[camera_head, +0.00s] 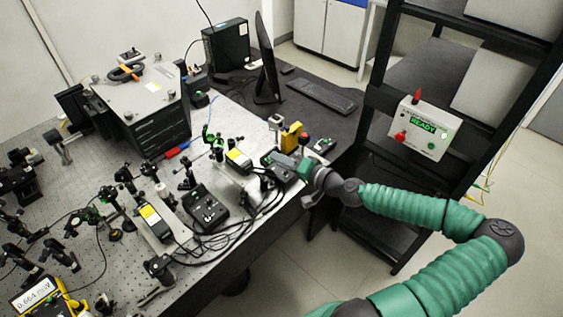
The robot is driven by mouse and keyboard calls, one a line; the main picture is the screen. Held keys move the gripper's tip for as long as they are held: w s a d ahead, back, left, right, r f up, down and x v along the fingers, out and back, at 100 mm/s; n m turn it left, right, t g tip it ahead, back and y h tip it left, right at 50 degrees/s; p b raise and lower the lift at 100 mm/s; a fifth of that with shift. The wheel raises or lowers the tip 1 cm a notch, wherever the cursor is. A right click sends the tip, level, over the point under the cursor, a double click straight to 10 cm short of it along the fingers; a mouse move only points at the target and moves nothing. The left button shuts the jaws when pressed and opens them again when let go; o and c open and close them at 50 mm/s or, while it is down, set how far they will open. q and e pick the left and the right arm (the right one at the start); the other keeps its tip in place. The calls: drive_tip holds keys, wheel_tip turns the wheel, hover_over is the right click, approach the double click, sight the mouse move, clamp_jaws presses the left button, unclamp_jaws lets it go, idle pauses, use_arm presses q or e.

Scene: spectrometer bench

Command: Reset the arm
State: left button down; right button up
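My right arm, in a green sleeve with dark joints, reaches in from the lower right. Its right gripper (292,165) is over the right edge of the optical bench (232,113), close to small devices and cables. The fingers are small and blend with the dark parts behind them, so I cannot tell whether they are open or hold anything. My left gripper is not in view.
A yellow block (291,136) stands just behind the gripper. A control box (424,130) reading READY is on the black rack (375,100). A black controller (205,208), a large dark box (150,118), a keyboard (321,95) and a yellow meter (45,298) crowd the benches.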

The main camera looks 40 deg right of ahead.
idle(0.3)
drive_tip(key=s+a+f+n+g+y, duration=0.2)
drive_tip(key=s+a+f+n+g, duration=0.3)
drive_tip(key=a+f, duration=0.4)
drive_tip(key=s+a+f+n+g+y, duration=0.1)
drive_tip(key=s+a+f+n+g, duration=0.25)
drive_tip(key=a+f+g, duration=0.6)
drive_tip(key=s+a+r+n+t+h, duration=0.1)
drive_tip(key=s+a+r+h, duration=0.1)
drive_tip(key=r, duration=0.5)
drive_tip(key=s+a+r+n+h, duration=0.2)
drive_tip(key=s+r, duration=0.2)
drive_tip(key=r, duration=0.2)
drive_tip(key=shift+s+a+r+t+h, duration=0.2)
drive_tip(key=shift+a+r+t+h, duration=0.1)
drive_tip(key=shift+r+t, duration=0.1)
